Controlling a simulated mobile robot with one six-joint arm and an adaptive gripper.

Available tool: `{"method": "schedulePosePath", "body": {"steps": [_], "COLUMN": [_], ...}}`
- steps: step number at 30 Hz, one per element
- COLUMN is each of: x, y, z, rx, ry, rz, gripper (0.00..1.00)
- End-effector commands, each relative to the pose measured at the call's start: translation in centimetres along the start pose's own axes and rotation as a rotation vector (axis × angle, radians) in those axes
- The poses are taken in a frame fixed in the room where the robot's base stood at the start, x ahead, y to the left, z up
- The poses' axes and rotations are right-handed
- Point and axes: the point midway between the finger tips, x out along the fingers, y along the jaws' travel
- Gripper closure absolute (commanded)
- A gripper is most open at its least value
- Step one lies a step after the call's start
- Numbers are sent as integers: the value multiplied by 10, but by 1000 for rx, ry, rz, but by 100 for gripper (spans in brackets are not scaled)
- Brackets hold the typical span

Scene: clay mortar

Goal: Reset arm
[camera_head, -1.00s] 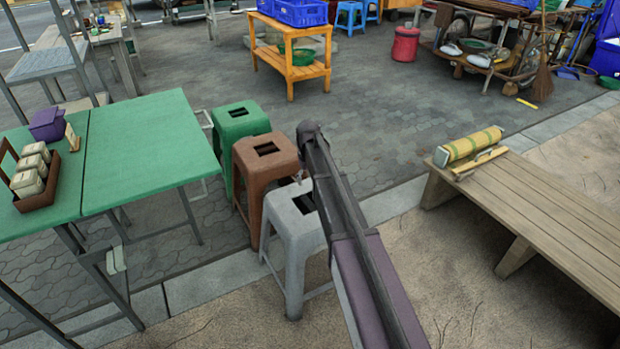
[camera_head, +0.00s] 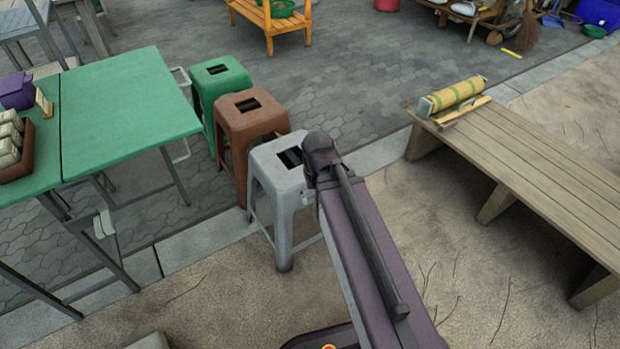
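My own arm rises from the lower right of the head view, a purple-grey link with a dark rod along it. It ends at a dark joint near the middle of the picture, in front of the grey stool. My gripper's fingers do not show, so its state is hidden. No object is seen held.
A grey stool (camera_head: 275,170), a brown stool (camera_head: 251,122) and a green stool (camera_head: 218,80) stand in a row beside the green table (camera_head: 120,105). A wooden bench (camera_head: 530,165) bears a yellow roll (camera_head: 458,94) at right. Open ground lies between stools and bench.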

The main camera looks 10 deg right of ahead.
Motion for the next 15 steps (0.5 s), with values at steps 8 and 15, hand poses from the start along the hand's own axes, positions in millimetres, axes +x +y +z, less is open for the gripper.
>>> {"method": "schedulePosePath", "body": {"steps": [8,15], "x": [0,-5], "y": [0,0], "z": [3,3], "rx": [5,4], "ry": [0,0], "rz": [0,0], "gripper": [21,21]}}
